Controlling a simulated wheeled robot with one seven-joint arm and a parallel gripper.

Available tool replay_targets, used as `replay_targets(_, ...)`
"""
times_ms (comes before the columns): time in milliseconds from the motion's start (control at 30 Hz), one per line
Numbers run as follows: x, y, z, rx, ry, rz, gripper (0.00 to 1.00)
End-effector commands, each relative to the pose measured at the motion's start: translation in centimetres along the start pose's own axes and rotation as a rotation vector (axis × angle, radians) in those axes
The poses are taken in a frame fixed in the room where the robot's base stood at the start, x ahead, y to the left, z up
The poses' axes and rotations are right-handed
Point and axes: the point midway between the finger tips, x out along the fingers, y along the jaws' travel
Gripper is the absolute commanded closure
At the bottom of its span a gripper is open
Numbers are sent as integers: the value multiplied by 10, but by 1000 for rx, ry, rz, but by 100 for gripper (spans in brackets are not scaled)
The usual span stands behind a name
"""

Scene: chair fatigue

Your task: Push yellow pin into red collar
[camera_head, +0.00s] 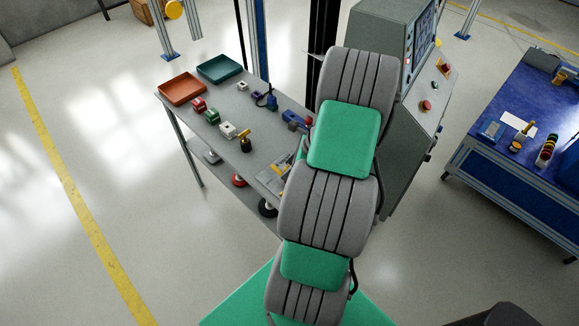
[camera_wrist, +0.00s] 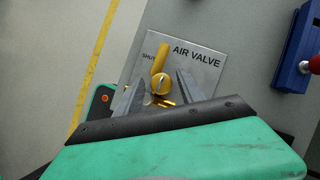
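I cannot clearly identify the yellow pin or red collar. In the head view, a small red piece (camera_head: 199,105) lies on the grey bench by the trays, and a dark piece with a yellow part (camera_head: 244,141) stands nearer. In the wrist view, my gripper (camera_wrist: 160,80) is open and empty, its two grey fingers apart on either side of a brass-yellow valve handle (camera_wrist: 161,57). The handle sits on a metal plate (camera_wrist: 208,40) marked "AIR VALVE" and "SHUT". Whether a finger touches it is unclear. My arm hides the gripper in the head view.
A blue holder (camera_wrist: 295,50) with a red knob (camera_wrist: 315,65) stands right of the plate. An orange tray (camera_head: 182,89) and teal tray (camera_head: 219,69) sit at the bench's far end. Green and white pieces line the bench (camera_head: 205,140). A grey control cabinet (camera_head: 408,130) stands behind my arm.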

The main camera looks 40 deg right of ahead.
Motion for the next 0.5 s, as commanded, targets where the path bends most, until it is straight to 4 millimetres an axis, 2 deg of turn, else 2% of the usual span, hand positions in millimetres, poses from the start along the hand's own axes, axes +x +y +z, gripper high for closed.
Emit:
replay_targets(333,-2,0,0,0,0,-1,47)
replay_targets(500,-26,-2,-1,-1,0,-5,47)
